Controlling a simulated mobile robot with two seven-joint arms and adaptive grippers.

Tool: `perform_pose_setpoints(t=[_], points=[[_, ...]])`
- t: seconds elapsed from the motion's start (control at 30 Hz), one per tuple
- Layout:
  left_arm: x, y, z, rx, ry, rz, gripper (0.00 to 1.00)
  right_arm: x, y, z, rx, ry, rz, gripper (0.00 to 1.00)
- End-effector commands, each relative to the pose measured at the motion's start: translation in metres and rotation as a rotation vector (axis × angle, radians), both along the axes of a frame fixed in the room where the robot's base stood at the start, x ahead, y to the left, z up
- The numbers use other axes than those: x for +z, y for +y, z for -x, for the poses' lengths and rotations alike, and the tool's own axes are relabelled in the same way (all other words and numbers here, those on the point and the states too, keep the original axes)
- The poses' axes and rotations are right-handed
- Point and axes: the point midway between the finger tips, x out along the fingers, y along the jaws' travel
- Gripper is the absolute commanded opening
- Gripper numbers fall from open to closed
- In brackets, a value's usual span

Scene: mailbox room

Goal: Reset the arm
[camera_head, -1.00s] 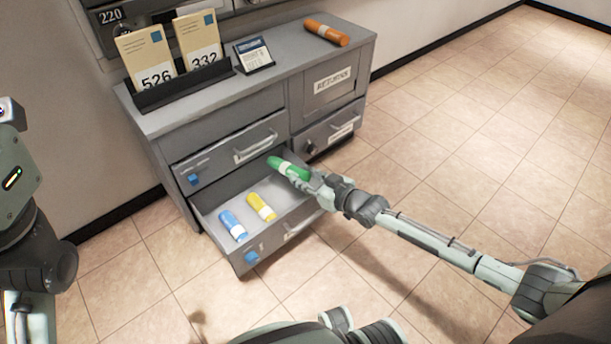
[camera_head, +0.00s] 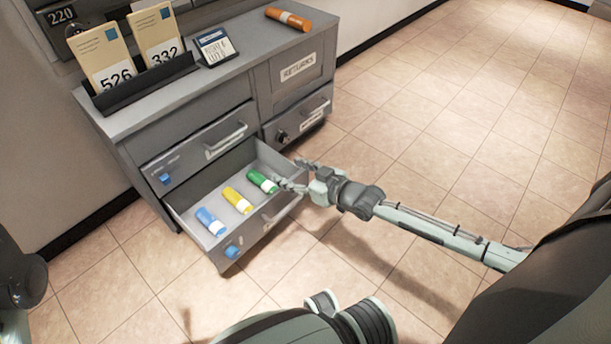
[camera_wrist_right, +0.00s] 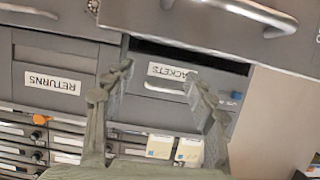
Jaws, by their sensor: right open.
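My right gripper (camera_head: 294,174) is open and empty at the right edge of the open lower drawer (camera_head: 216,248). Its two spread fingers also show in the right wrist view (camera_wrist_right: 160,76), with nothing between them. In the drawer lie a green marker-like tube (camera_head: 262,181) closest to the gripper, a yellow one (camera_head: 236,199) and a blue one (camera_head: 210,221), side by side. The green tube is apart from the palm; whether a fingertip touches it is hard to tell. Part of my left arm shows at the left edge, but its gripper is out of view.
The grey cabinet (camera_head: 190,100) carries an orange tube (camera_head: 288,18), a small card stand (camera_head: 214,46) and a black holder (camera_head: 146,80) with cards 526 and 332. The drawer above the open one is shut. Tiled floor (camera_head: 440,120) to the right is free.

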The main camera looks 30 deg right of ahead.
Motion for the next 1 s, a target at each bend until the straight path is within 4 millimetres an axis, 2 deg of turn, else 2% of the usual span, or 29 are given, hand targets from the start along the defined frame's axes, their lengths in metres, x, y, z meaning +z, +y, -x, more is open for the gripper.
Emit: perform_pose_setpoints(t=[0.1,0.3,0.63,0.73,0.77,0.87,0.97,1.0], points=[[0.000,0.000,0.000,0.000,0.000,0.000,0.19,0.008,-0.008,0.025,0.001,0.003,0.001,0.56],[0.000,0.000,0.000,0.000,0.000,0.000,0.19,0.019,-0.018,0.050,-0.001,0.002,-0.001,0.56],[0.000,0.000,0.000,0.000,0.000,0.000,0.19,0.024,-0.021,0.057,0.001,-0.003,-0.001,0.56],[0.000,0.000,0.000,0.000,0.000,0.000,0.19,0.033,-0.013,0.054,0.007,-0.029,-0.013,0.56],[0.000,0.000,0.000,0.000,0.000,0.000,0.19,0.040,-0.008,0.052,0.013,-0.047,-0.020,0.56],[0.000,0.000,0.000,0.000,0.000,0.000,0.19,0.078,0.018,0.043,0.041,-0.150,-0.059,0.56],[0.000,0.000,0.000,0.000,0.000,0.000,0.19,0.140,0.053,0.034,0.077,-0.312,-0.117,0.56],[0.000,0.000,0.000,0.000,0.000,0.000,0.19,0.169,0.067,0.033,0.090,-0.385,-0.142,0.56]])
